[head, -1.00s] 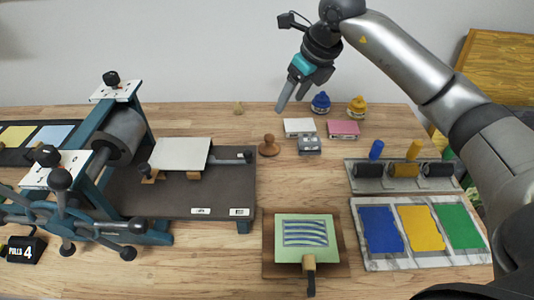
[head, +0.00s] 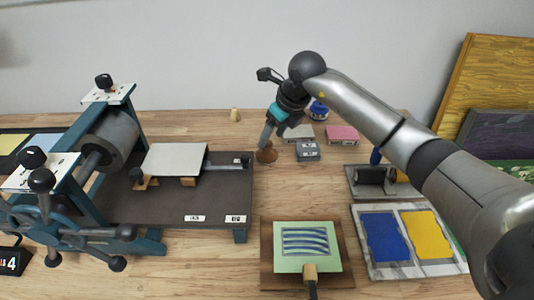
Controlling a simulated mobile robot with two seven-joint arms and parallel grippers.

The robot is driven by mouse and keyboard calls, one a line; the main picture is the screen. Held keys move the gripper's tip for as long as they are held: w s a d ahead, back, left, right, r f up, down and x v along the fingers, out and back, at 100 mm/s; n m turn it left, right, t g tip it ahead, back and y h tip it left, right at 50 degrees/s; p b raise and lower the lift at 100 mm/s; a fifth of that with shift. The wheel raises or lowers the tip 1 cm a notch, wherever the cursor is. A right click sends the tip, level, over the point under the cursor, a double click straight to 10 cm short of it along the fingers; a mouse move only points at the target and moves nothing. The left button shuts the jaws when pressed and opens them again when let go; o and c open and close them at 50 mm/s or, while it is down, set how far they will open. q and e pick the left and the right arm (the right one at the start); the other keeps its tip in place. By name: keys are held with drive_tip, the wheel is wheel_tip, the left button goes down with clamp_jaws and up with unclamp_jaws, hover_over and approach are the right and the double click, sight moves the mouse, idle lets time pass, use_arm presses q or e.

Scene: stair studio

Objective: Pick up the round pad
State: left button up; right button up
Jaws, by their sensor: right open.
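The round pad (head: 268,156) is a small brown wooden disc with a knob on top. It stands on the wooden table in the head view, just right of the press bed. My right gripper (head: 264,145) points down at it, with its fingertips at the knob and covering part of it. The gripper is open. I cannot tell whether the fingers touch the knob. My left gripper is not in view.
The press (head: 112,136) with its dark bed (head: 220,206) fills the left. Small grey tins (head: 307,151) and a pink block (head: 342,134) stand right of the pad. A carved green plate (head: 290,262) lies in front, beside a paint tray (head: 378,268).

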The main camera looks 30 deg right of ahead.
sight(267, 150)
drive_tip(key=x, duration=0.4)
drive_tip(key=shift+a+b, duration=0.2)
drive_tip(key=shift+b, duration=0.1)
clamp_jaws()
idle(0.3)
